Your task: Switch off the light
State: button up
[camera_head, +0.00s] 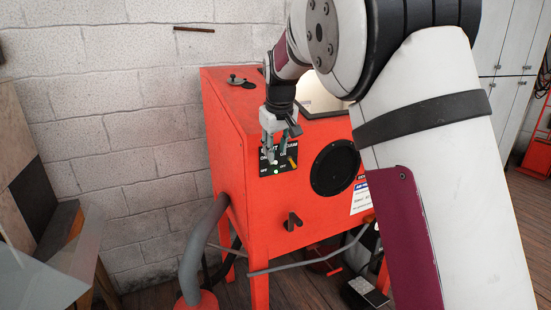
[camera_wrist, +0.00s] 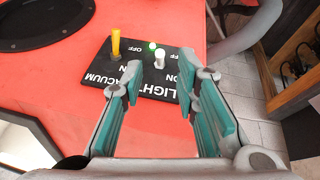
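The black switch panel (camera_wrist: 150,88) on the orange cabinet carries two toggles; its lettering appears upside down in the wrist view. The white-tipped toggle (camera_wrist: 160,57) belongs to the LIGHT side, and the yellow toggle (camera_wrist: 115,42) to the VACUUM side. I cannot tell for certain which way the white toggle is set. My gripper (camera_wrist: 168,73) is open and empty, with teal-padded fingers apart on either side of the white toggle's line. In the head view, my gripper (camera_head: 279,146) hangs in front of the panel (camera_head: 267,168), partly covering it.
The orange cabinet (camera_head: 240,135) has a round black port (camera_head: 335,168) right of the panel and a dark knob (camera_head: 291,221) below. A grey hose (camera_head: 196,245) runs down its left side. A white block wall (camera_head: 110,120) stands behind. Wooden boards lean at far left.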

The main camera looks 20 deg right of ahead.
jog(key=shift+x, duration=2.5)
grip_shut()
